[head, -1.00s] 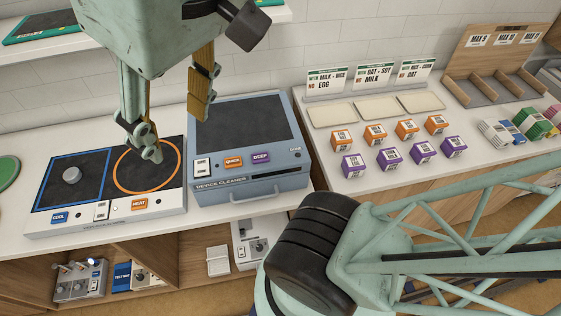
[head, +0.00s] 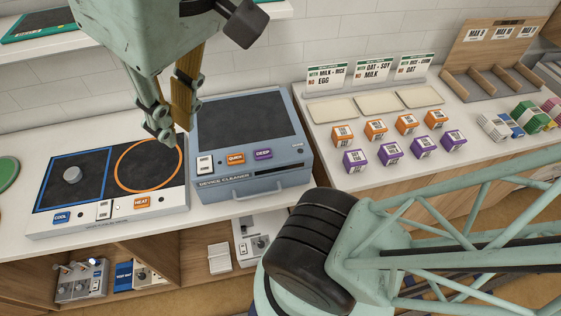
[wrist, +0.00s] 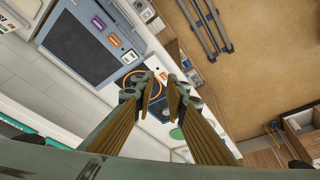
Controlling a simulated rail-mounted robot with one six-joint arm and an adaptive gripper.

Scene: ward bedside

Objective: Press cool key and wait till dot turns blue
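The blue COOL key (head: 61,217) is at the front left of a white two-pad unit (head: 40,231). A small dot beside the key looks dark, but is too small to judge well. A grey round piece (head: 72,174) sits inside the blue square outline on the left pad. The orange HEAT key (head: 141,202) is at the front of the right pad, which has an orange ring (head: 122,184). My gripper (head: 172,133) hangs over the right pad's rear right corner, right of the COOL key. Its fingers are partly closed, with a narrow empty gap, also in the wrist view (wrist: 160,92).
The blue-grey device cleaner (head: 252,185) stands right beside the unit. Orange and purple boxes (head: 390,151) stand on the right counter before allergen cards (head: 373,72). A shelf (head: 130,24) hangs at the upper left. Small devices (head: 80,285) sit in the lower compartment.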

